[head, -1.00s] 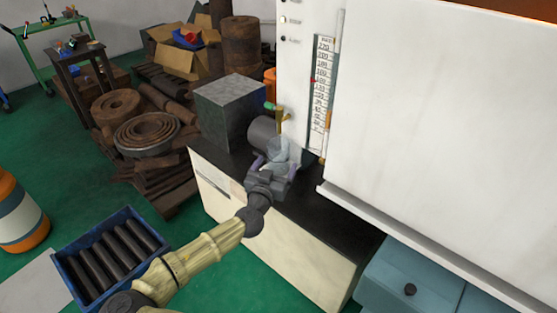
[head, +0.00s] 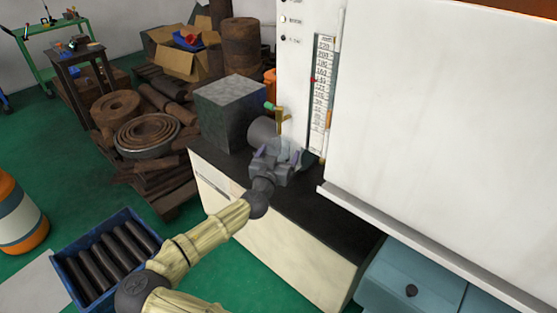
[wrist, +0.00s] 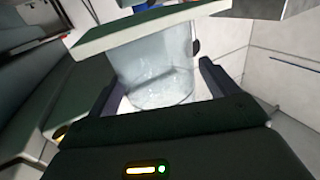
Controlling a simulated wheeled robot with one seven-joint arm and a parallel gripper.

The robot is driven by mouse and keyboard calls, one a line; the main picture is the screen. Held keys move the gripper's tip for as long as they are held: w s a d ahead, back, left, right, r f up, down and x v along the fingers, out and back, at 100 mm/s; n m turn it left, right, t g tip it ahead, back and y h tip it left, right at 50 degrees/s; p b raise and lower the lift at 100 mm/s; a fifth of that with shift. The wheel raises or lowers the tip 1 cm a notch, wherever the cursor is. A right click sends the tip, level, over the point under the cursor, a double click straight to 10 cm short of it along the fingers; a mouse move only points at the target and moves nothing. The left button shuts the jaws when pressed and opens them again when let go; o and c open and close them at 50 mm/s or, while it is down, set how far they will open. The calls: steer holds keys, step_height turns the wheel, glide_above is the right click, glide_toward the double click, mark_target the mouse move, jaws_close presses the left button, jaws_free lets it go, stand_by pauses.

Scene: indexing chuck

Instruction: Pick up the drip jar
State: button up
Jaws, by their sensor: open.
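The drip jar (wrist: 152,70) is a clear glass jar. In the wrist view it stands between the two fingers of my gripper (wrist: 160,88), with space showing beside the glass. Its top is partly hidden by a pale flat bar in front of it. In the head view the jar (head: 287,146) shows only in part behind my gripper (head: 279,156), below the brass tap. My gripper is open around the jar. Whether a finger touches the glass I cannot tell.
A grey metal block (head: 232,112) stands left on the dark cabinet top (head: 330,213). A grey cylinder (head: 262,132) and a brass tap (head: 280,118) are close to the jar. A white panel with a scale (head: 321,95) rises behind. A blue crate of bars (head: 108,255) is at lower left.

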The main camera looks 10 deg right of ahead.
steer(key=c, duration=1.1)
steer(key=shift+r, duration=0.1)
steer(key=shift+r, duration=0.25)
steer(key=p+v, duration=0.1)
steer(key=v, duration=1.7)
steer(key=shift+r+p, duration=0.4)
